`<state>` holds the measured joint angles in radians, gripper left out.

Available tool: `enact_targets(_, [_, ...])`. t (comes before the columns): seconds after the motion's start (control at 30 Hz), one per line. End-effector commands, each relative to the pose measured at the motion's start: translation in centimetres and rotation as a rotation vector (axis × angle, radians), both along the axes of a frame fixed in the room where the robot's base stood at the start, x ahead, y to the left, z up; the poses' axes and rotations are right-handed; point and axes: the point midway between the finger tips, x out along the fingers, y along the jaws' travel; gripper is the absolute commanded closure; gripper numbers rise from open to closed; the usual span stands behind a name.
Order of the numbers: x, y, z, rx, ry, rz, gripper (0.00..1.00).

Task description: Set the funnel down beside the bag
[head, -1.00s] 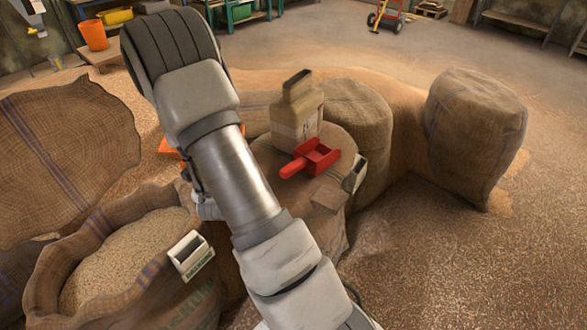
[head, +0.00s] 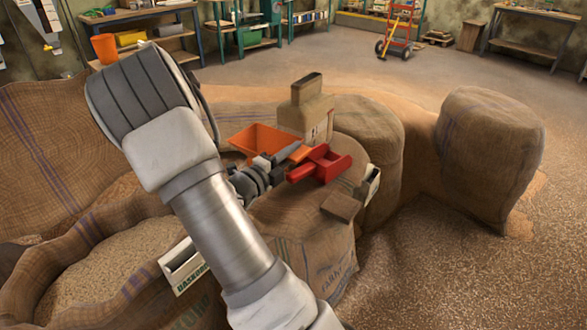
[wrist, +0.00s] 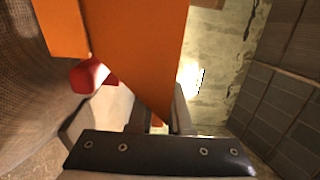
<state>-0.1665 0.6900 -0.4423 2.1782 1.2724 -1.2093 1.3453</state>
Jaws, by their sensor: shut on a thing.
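The orange funnel (head: 262,138) is in my gripper (head: 280,160), to the left of the brown paper bag (head: 312,118) in the head view. The bag stands upright on a full burlap sack (head: 290,215). My gripper is shut on the funnel's narrow end. In the wrist view the funnel (wrist: 140,45) fills the upper middle, and its narrow end goes down between the fingers (wrist: 157,122). I cannot tell whether the funnel touches the sack top or the bag.
A red scoop (head: 322,164) lies on the sack in front of the bag, close to my gripper. A small brown block (head: 341,205) is on the sack's front edge. An open grain sack (head: 110,265) is at left, and closed sacks (head: 490,150) stand at right.

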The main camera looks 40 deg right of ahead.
Motion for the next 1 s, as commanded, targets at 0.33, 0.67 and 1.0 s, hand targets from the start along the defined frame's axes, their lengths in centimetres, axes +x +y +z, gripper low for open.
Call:
enact_targets(0.33, [0.0, -0.1, -3.9, -0.002, 0.0, -0.001, 1.0])
enact_targets(0.67, [0.0, 0.0, -3.9, 0.0, 0.0, 0.001, 0.78])
enact_targets(1.0, [0.0, 0.0, -3.8, -0.001, 0.0, 0.001, 0.7])
